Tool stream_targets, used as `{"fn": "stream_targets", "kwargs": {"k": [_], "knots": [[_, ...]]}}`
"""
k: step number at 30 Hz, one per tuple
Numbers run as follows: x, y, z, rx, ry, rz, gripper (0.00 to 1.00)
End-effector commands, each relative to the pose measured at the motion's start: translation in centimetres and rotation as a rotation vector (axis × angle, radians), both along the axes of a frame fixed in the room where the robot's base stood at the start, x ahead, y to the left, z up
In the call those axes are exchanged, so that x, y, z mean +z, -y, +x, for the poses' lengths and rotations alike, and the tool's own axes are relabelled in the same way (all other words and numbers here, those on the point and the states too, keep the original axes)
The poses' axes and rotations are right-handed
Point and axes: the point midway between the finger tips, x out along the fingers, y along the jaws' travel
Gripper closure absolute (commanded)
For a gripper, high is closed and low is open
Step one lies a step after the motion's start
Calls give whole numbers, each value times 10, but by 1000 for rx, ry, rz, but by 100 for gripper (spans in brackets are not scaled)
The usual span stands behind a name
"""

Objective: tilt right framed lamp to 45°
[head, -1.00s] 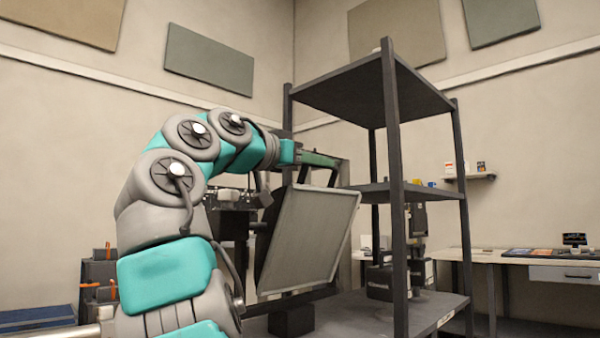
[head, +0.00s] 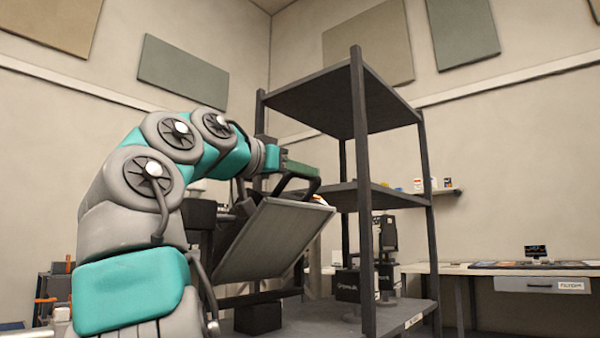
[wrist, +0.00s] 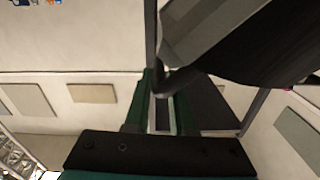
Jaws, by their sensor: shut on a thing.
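The framed lamp (head: 268,240) has a flat grey panel with a light rim, mounted on a dark stand beside the shelf rack. Its panel leans, with the top edge toward the right and the face turned partly downward. A dark handle (head: 312,187) rises from its upper edge. My gripper (head: 301,169), with green fingers, is shut on this handle at the top of the lamp. The wrist view shows the fingers (wrist: 158,105) around the handle and part of the lamp (wrist: 205,25) above. The exact grip contact is partly hidden.
A dark shelf rack (head: 362,200) stands just right of the lamp, its posts close to the panel. A black device (head: 386,240) stands on its lower shelf. A desk (head: 515,270) is farther right. A dark block (head: 258,318) sits below the lamp.

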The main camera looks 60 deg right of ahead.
Motion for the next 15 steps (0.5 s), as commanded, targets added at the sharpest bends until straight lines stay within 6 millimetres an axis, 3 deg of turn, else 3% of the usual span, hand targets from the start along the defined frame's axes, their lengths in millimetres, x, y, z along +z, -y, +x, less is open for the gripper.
{"fn": "stream_targets", "kwargs": {"k": [1, 5, 6, 12, 15], "knots": [[-17, 4, 0, -11, -6, 38, 100], [-19, 5, 0, -11, -8, 40, 100], [-19, 5, 0, -10, -8, 40, 74], [-20, 6, 3, -8, -11, 41, 52], [-19, 6, 3, -7, -11, 40, 52]]}}
